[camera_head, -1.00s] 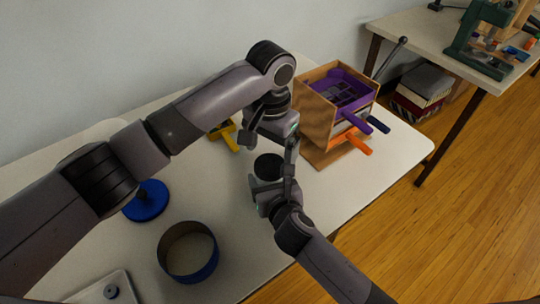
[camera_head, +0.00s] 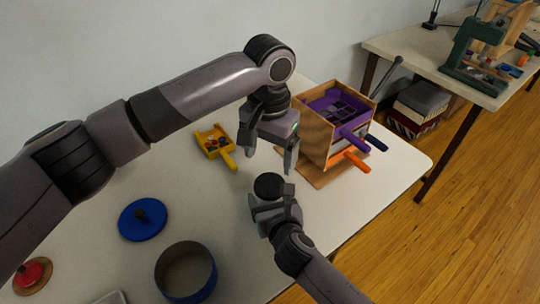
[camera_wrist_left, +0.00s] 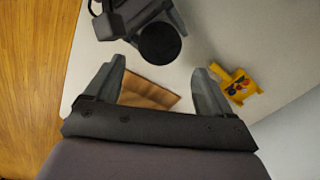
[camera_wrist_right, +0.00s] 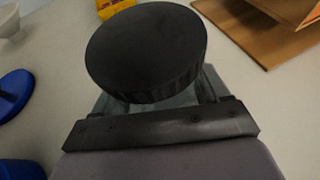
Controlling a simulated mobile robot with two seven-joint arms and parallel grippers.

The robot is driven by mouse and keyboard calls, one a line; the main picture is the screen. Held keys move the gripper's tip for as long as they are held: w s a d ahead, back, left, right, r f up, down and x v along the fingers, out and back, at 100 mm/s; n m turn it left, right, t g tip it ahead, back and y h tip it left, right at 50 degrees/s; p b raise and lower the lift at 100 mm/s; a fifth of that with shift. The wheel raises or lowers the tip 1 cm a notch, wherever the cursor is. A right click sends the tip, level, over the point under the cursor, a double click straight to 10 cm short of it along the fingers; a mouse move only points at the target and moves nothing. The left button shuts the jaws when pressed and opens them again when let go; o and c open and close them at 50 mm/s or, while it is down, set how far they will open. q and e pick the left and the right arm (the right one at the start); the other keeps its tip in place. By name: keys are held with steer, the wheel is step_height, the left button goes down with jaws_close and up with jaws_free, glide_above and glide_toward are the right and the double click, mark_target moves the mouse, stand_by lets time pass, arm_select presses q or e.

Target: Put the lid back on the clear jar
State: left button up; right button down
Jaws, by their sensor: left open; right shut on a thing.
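A round black lid (camera_head: 268,186) with a ribbed rim sits at my right gripper (camera_head: 274,206), low over the table's middle. It fills much of the right wrist view (camera_wrist_right: 146,50) and also shows in the left wrist view (camera_wrist_left: 160,43). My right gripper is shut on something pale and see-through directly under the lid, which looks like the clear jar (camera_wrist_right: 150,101). The lid hides most of it, and I cannot tell whether the lid is fully seated. My left gripper (camera_head: 271,155) is open and empty, above and apart from the lid.
A wooden box with purple and orange handled trays (camera_head: 335,120) stands right of the grippers. A yellow scoop (camera_head: 214,142) with small pieces lies behind. A blue disc with a knob (camera_head: 143,219), a blue ring-shaped container (camera_head: 186,271) and a red-topped piece (camera_head: 32,275) are at left.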

mark_target(269, 184)
arm_select(q)
steer(key=shift+f, duration=0.1)
steer(key=shift+f, duration=3.95)
steer(key=c, duration=0.9)
steer(key=o, duration=1.2)
steer(key=shift+r, duration=0.1)
